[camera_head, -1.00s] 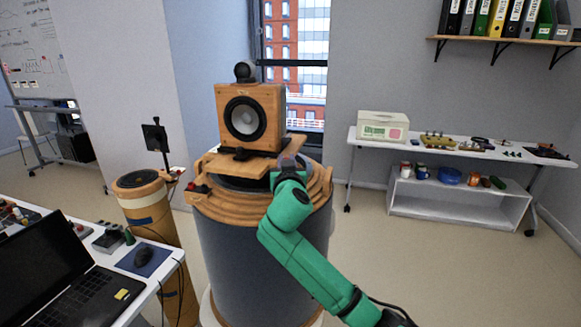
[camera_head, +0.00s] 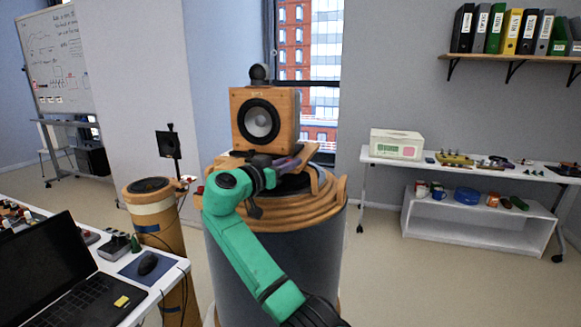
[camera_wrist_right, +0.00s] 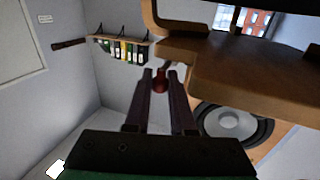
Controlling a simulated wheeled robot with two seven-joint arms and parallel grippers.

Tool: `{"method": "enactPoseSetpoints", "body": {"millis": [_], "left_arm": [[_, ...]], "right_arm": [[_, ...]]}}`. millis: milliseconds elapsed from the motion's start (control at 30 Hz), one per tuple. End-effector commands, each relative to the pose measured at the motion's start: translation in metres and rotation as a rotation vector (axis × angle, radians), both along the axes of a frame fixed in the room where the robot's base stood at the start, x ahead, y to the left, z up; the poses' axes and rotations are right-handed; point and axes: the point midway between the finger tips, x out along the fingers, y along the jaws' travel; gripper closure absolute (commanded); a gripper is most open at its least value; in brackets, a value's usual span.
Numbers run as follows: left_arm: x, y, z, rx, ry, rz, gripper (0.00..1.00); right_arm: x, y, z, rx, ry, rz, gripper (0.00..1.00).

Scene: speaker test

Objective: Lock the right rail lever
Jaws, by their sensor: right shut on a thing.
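The wooden speaker (camera_head: 264,120) stands on a wooden platform (camera_head: 222,162) on top of a large dark drum with a wooden rim. My right gripper (camera_head: 302,160) reaches across the front of the platform, its fingers pointing right. In the right wrist view, its two dark fingers (camera_wrist_right: 160,76) are closed around a small red knob (camera_wrist_right: 160,82), apparently the end of the right rail lever. The lever's arm is mostly hidden there. In the head view the gripper covers the right lever. Another red knob (camera_head: 200,190) shows at the platform's left. My left gripper is out of view.
A slimmer post (camera_head: 150,205) stands left of the drum. A desk with a laptop (camera_head: 75,280) and mouse (camera_head: 147,263) is at lower left. A white side table with a box (camera_head: 397,144) stands at right. The floor between is clear.

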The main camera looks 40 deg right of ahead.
Motion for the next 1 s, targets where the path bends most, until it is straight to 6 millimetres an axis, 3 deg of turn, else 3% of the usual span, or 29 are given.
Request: {"method": "enactPoseSetpoints", "body": {"millis": [400, 433, 500, 833, 1000], "left_arm": [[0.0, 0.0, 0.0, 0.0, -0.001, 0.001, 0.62], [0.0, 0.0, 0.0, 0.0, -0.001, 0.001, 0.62], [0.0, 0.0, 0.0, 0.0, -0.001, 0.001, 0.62], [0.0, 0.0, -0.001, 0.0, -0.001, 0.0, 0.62], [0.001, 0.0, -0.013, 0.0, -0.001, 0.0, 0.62]], "right_arm": [[0.0, 0.0, 0.0, 0.001, 0.0, -0.009, 1.0], [0.0, 0.0, 0.0, 0.001, 0.0, -0.009, 0.74], [0.0, 0.0, 0.0, 0.001, 0.0, -0.008, 0.47], [0.0, 0.001, -0.001, 0.001, -0.001, -0.008, 0.47], [-0.006, 0.026, -0.004, 0.002, -0.001, -0.005, 0.47]]}}
